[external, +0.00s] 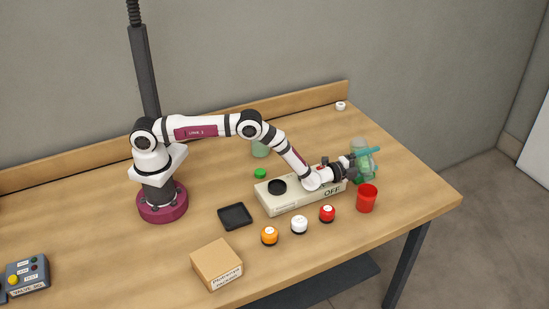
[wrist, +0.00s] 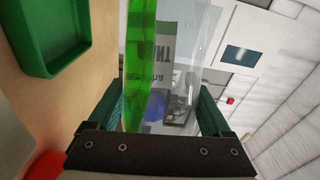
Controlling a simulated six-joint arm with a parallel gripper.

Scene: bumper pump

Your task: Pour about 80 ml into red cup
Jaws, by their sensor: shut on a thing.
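My gripper (external: 358,161) is shut on a clear container (external: 360,146) at the right part of the table. In the wrist view the clear container (wrist: 185,65) is between the two dark green fingers. It holds bright green liquid (wrist: 138,60) along its side nearest the table, and a grey printed label shows through it. The red cup (external: 367,199) stands upright on the table, just in front of the held container and apart from it. Its inside cannot be made out. A red patch at the lower left of the wrist view may be the cup.
A beige device marked OFF (external: 290,195) lies under my forearm. A black tray (external: 235,216) and a cardboard box (external: 217,264) are left. A green tray (wrist: 50,35) shows in the wrist view.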

